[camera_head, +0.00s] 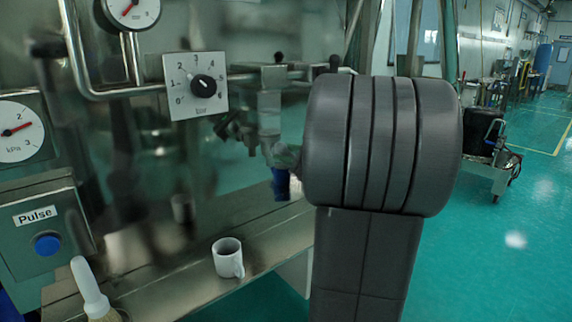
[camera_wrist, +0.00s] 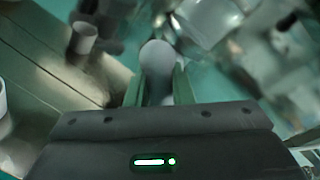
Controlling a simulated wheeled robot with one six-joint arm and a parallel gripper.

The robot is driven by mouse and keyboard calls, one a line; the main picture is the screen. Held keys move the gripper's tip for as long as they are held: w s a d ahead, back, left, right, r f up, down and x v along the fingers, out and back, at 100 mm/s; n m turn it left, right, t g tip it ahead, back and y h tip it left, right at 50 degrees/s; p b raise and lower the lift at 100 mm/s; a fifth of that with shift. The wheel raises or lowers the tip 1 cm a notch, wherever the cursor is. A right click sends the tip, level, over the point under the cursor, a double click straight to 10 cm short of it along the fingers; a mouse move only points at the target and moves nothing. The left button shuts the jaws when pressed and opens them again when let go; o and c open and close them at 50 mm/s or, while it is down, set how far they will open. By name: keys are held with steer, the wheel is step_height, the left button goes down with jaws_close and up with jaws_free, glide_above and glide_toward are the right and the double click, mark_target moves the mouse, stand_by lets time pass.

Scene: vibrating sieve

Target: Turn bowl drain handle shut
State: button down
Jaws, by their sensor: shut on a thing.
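In the wrist view, my gripper (camera_wrist: 158,84) has its two greenish fingers on either side of a grey, round-ended handle (camera_wrist: 160,57), which I take to be the bowl drain handle. The gripper is shut on it. The handle's round end shows beyond the fingertips, and its lower part runs back between the fingers. In the head view, my dark arm link covers the middle right and hides the gripper and most of the handle area. A small blue part (camera_head: 281,185) shows just left of the link, below metal fittings; I cannot tell what it belongs to.
A white mug (camera_head: 228,258) stands on the metal ledge (camera_head: 190,276), with a white-handled brush (camera_head: 90,290) to its left. A pressure dial knob (camera_head: 203,86), gauges and a Pulse box (camera_head: 40,225) are on the left. Open green floor (camera_head: 490,260) lies to the right.

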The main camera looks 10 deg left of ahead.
steer(key=n+b, duration=0.1)
steer(key=b, duration=0.1)
steer(key=n+h+b, duration=0.1)
steer(key=n+b, duration=0.3)
steer(key=shift+f+t, duration=0.3)
steer(key=shift+r+n+t+h+b, duration=0.15)
steer(key=shift+n+t+h+b, duration=0.3)
steer(key=shift+n+b, duration=1.15)
steer(key=c, duration=1.3)
jaws_free()
steer(key=shift+r, duration=0.1)
steer(key=b+v, duration=0.1)
steer(key=v, duration=1.2)
steer(key=shift+s+d+r, duration=0.15)
steer(key=shift+s+d, duration=0.1)
steer(key=shift+d, duration=0.1)
